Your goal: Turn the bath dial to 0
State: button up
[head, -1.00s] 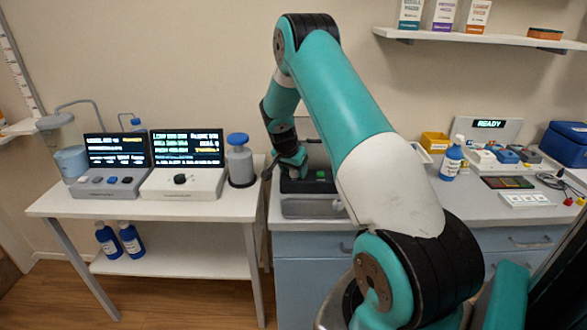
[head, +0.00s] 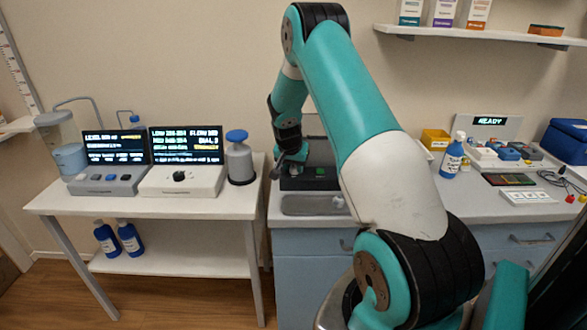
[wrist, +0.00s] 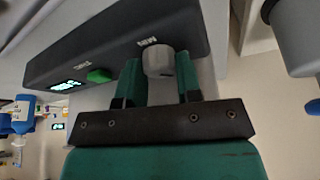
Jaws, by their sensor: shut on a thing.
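The bath dial (wrist: 157,58) is a pale grey round knob on the front of a dark unit, the bath (wrist: 100,45). In the wrist view my gripper (wrist: 159,66) has one teal finger on each side of the dial and is shut on it. The dial's marks and angle cannot be read. A green button (wrist: 99,75) and a small lit display (wrist: 67,87) sit along the same face; the digits are too small to read. In the head view the bath (head: 318,183) stands on the counter, and my gripper (head: 290,170) is at its left end, with the dial hidden.
A metal basin (head: 312,205) lies in front of the bath. A blue-capped grey canister (head: 239,163) stands to the left on a white bench (head: 120,205), beside two consoles with screens. Bottles, trays and a blue box (head: 564,143) are on the right counter.

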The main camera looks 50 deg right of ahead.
jog(key=shift+s+n+t+y+b, duration=0.1)
jog(key=shift+n+t+y+b, duration=0.25)
jog(key=shift+n, duration=0.75)
jog(key=shift+n+t+y+b, duration=0.25)
jog(key=shift+n+t+b, duration=0.1)
jog(key=shift+n, duration=0.75)
jog(key=o, duration=0.9)
jog(key=shift+o, duration=0.2)
jog(key=b+v, duration=0.2)
jog(key=v, duration=1.5)
jog(key=shift+r, duration=0.15)
jog(key=shift+s, duration=0.15)
